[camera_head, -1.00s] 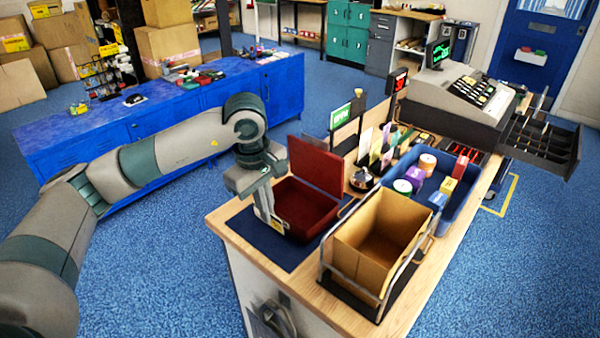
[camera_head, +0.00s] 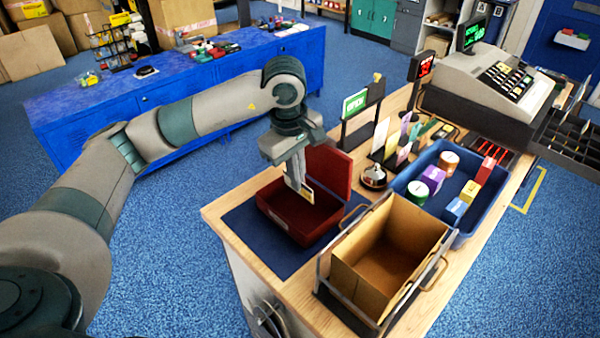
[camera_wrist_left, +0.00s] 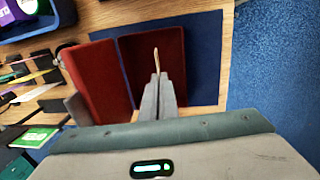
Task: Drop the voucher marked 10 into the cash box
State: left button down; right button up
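The cash box (camera_head: 288,222) is dark red with its lid (camera_head: 330,170) open. It stands on a dark blue mat (camera_head: 250,225) at the counter's near left corner. My left gripper (camera_head: 299,184) is over the box's open inside, pointing down. It is shut on a thin pale voucher (camera_head: 308,194) with a yellowish edge; I cannot read its number. In the left wrist view the voucher (camera_wrist_left: 156,58) shows edge-on between the fingertips (camera_wrist_left: 158,82), against the dark inside of the box (camera_wrist_left: 138,60). My right gripper is out of view.
A card rack (camera_head: 390,145) with several coloured slips stands behind the box, near a bell (camera_head: 373,177). A cardboard carton (camera_head: 358,272) in a metal frame stands to the right. Beyond are a blue tray (camera_head: 463,238) of goods and a cash register (camera_head: 490,90).

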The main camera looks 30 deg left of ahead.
pick_arm(q)
jog(key=shift+f, duration=0.25)
jog(key=shift+f+b, duration=1.9)
jog(key=shift+f, duration=1.3)
jog(key=c, duration=2)
grip_release()
jog(key=shift+r, duration=0.1)
